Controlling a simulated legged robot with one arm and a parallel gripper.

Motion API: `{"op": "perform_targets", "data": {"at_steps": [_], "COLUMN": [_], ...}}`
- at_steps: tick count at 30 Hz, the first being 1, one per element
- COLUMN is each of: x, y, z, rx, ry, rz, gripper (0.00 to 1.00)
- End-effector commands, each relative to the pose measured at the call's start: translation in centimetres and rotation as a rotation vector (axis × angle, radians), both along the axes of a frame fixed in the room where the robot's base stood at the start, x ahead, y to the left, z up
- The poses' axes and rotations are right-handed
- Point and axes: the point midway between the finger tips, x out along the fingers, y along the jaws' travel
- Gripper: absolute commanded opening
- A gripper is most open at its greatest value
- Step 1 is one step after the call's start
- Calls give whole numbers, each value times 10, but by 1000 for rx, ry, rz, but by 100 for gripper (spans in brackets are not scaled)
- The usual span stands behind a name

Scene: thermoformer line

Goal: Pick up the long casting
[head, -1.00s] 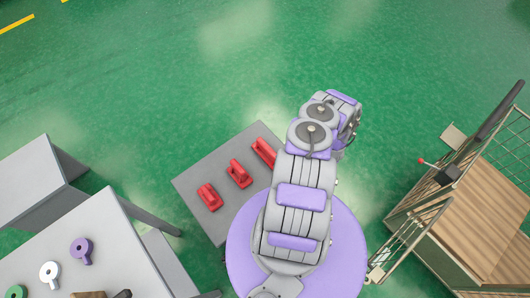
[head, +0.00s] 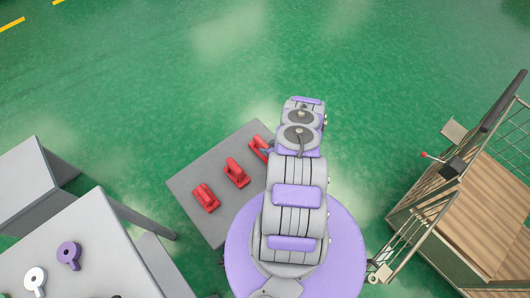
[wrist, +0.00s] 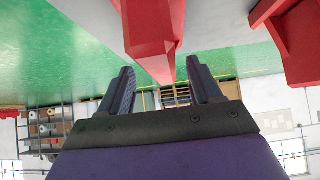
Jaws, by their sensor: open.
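Three red castings lie in a row on a grey table (head: 188,182) in the head view. The far one (head: 256,143), partly hidden by my arm, looked the longest when less covered. The middle one (head: 236,173) and the near one (head: 206,198) are in plain sight. In the wrist view my gripper (wrist: 160,68) is open, with a red casting (wrist: 153,35) extending from the top edge to between its fingertips. I cannot tell whether the fingers touch it. A second red casting (wrist: 292,40) is at the upper right, outside the fingers.
A grey table at the lower left holds a purple part (head: 69,254) and a white part (head: 35,279). A cart with a wooden deck (head: 478,222) and wire rails stands at the right. Green floor beyond the castings is clear.

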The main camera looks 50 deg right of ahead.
Motion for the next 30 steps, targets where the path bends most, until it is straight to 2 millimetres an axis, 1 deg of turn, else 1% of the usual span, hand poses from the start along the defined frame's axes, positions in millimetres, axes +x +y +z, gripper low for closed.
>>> {"op": "perform_targets", "data": {"at_steps": [1,3,6,14,30], "x": [7,15,22,24,24], "y": [1,1,0,0,0], "z": [-8,-15,-23,-23,-23], "rx": [-1,-3,0,1,0], "ry": [-2,-4,-2,0,0], "rz": [1,4,1,0,0], "gripper": [64,64,64,63,11]}}
